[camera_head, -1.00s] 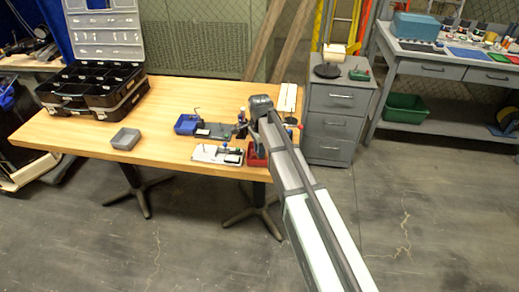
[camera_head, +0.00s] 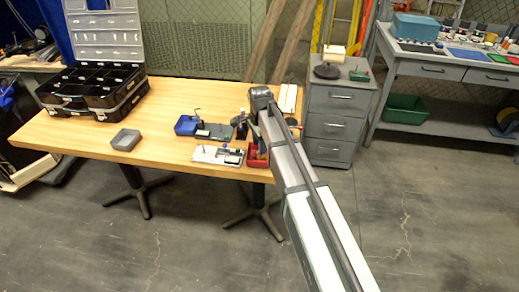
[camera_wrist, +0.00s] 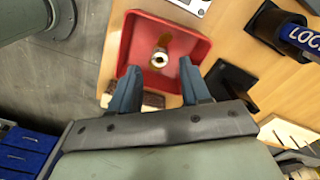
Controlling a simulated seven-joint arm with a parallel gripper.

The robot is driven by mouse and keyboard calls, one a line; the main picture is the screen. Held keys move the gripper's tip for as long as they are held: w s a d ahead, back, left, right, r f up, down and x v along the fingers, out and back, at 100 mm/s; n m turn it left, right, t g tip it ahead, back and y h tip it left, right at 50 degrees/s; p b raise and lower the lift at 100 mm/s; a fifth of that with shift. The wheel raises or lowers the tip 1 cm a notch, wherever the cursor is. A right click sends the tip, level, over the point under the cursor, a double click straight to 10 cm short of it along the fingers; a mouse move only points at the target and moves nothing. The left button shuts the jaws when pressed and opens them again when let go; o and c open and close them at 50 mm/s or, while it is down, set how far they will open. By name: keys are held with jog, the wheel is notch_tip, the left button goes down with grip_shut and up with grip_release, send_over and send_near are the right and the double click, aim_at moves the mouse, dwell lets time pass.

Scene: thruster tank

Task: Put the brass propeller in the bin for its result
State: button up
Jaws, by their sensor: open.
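The brass propeller (camera_wrist: 160,55), with a pale round hub, lies inside the red bin (camera_wrist: 200,45) in the wrist view. The red bin (camera_head: 252,161) stands at the table's front edge in the head view, partly hidden by my arm. My gripper (camera_wrist: 158,88) is open and empty, with its two blue-grey fingers apart at the bin's near side. The propeller is beyond the fingertips and not between them. A blue bin (camera_head: 186,126) stands further back on the table. The propeller cannot be made out in the head view.
A white fixture plate (camera_head: 215,155) lies left of the red bin. A grey tray (camera_head: 125,140) and an open black case (camera_head: 95,90) stand further left. The wooden table's front middle is clear.

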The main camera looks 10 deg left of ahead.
notch_tip(320, 180, up, 9)
jog(key=shift+f, duration=0.2)
dwell(0.6)
